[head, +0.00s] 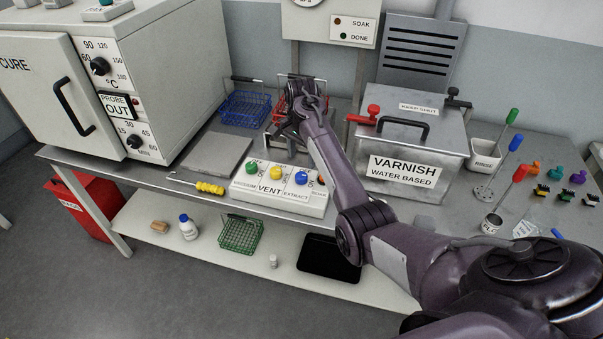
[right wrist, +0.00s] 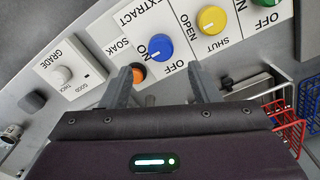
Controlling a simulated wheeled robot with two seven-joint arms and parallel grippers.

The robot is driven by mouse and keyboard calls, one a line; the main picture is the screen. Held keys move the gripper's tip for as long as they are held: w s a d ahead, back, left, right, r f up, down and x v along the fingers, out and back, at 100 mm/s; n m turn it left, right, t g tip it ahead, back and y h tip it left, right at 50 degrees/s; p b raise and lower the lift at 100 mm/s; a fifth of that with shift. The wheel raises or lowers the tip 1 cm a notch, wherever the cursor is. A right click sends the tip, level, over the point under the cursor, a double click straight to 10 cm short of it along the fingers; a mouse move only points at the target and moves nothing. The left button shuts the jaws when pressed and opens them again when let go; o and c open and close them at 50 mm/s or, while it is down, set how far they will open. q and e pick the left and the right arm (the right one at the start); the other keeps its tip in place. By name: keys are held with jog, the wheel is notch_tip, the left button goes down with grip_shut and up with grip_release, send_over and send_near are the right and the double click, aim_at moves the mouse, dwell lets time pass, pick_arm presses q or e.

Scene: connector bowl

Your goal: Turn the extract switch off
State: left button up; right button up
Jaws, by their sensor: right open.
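My right gripper (head: 287,130) is over the bench behind the panel in the head view. In the right wrist view my right gripper (right wrist: 160,70) is open and empty, its two fingertips apart with the blue knob beyond the gap. They do not appear to touch it. My left gripper is not in view.
A yellow knob (head: 277,173) and a green knob (head: 252,168) sit left of the blue one. An orange SOAK knob (right wrist: 138,74) is close to a fingertip. The varnish tank (head: 412,150) stands right of my arm; blue (head: 245,106) and red wire baskets are behind.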

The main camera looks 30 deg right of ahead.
aim_at(302, 175)
jog(key=shift+f+p, duration=0.65)
jog(key=shift+f, duration=3.2)
jog(key=c, duration=1)
